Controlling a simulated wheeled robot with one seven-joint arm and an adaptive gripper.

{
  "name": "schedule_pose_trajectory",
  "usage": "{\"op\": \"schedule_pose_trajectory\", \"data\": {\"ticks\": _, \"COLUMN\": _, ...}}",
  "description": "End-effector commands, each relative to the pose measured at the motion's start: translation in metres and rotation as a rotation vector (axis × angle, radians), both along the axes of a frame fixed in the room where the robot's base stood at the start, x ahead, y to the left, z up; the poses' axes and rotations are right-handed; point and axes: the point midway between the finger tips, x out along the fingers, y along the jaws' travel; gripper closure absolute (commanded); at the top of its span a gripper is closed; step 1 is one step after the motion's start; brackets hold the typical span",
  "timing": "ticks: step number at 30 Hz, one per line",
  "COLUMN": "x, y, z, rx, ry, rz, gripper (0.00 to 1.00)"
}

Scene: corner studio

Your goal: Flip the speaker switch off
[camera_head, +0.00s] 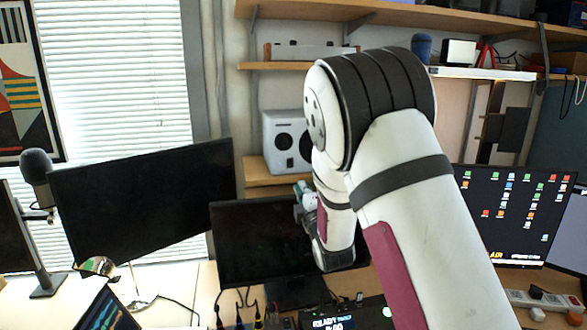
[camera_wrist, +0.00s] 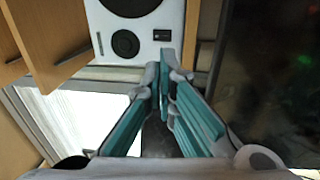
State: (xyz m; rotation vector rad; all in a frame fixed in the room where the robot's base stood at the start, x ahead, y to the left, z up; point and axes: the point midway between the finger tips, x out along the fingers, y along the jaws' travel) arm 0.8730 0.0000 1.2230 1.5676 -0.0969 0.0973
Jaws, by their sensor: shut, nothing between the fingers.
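The white speaker (camera_head: 270,130) stands on a wooden shelf behind my arm in the head view, partly hidden by the arm. In the wrist view the speaker (camera_wrist: 92,15) fills the top middle, with two round black drivers on its face. A small black switch (camera_wrist: 162,35) is set in that face beside the smaller driver. My gripper (camera_wrist: 160,62) is shut and empty, its teal fingers pointing at the speaker. The fingertips appear just below the switch; whether they touch the face I cannot tell. In the head view only a bit of my gripper (camera_head: 303,192) shows beside the arm.
A dark monitor (camera_head: 262,238) stands below the speaker shelf (camera_head: 258,180), close to my arm. A larger dark monitor (camera_head: 145,200) is at left, and a lit screen (camera_head: 510,210) at right. Wall shelves (camera_head: 300,10) run above.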

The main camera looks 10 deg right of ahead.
Motion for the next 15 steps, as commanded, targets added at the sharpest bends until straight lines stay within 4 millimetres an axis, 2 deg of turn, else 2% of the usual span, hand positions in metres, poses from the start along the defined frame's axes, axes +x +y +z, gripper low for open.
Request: {"op": "schedule_pose_trajectory", "data": {"ticks": 15, "x": 0.091, "y": 0.000, "z": 0.011, "rx": 0.000, "ry": 0.000, "rz": 0.000, "gripper": 1.00}}
